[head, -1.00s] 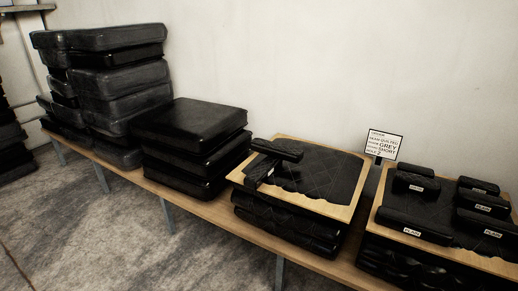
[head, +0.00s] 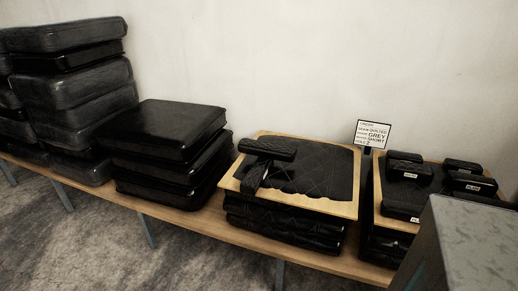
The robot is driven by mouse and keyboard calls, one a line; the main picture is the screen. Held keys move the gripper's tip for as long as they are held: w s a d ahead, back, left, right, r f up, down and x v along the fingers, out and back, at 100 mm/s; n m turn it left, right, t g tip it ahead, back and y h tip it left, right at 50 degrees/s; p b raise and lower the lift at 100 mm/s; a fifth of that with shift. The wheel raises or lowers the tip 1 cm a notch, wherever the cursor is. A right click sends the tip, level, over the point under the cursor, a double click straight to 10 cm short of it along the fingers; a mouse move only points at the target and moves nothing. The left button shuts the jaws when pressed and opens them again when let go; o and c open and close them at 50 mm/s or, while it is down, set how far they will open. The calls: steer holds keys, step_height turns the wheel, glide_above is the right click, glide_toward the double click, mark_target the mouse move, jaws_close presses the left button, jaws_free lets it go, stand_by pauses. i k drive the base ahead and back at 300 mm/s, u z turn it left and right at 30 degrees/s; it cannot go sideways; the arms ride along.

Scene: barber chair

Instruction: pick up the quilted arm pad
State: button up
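Two black arm pads lie on the left part of a wooden board (head: 341,208) with a black quilted panel in its middle. The upper arm pad (head: 268,149) lies crosswise over the back end of the lower arm pad (head: 253,177), which points toward the bench's front edge. Whether either pad is quilted is too small to tell. More arm pads (head: 409,170) sit on a second stack at the right; labels there are small, and in the earlier view several read PLAIN. My gripper is not in view.
A low wooden bench (head: 300,256) runs along the wall. Stacked black cushions (head: 178,130) stand left of the board. A card (head: 373,134) behind reads quilted, grey, short. A grey block-like shape (head: 475,240) hides the lower right corner. Floor shows at lower left.

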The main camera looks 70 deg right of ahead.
mark_target(286, 154)
steer(key=z, duration=0.35)
steer(key=i, duration=0.85)
steer(key=z, duration=0.4)
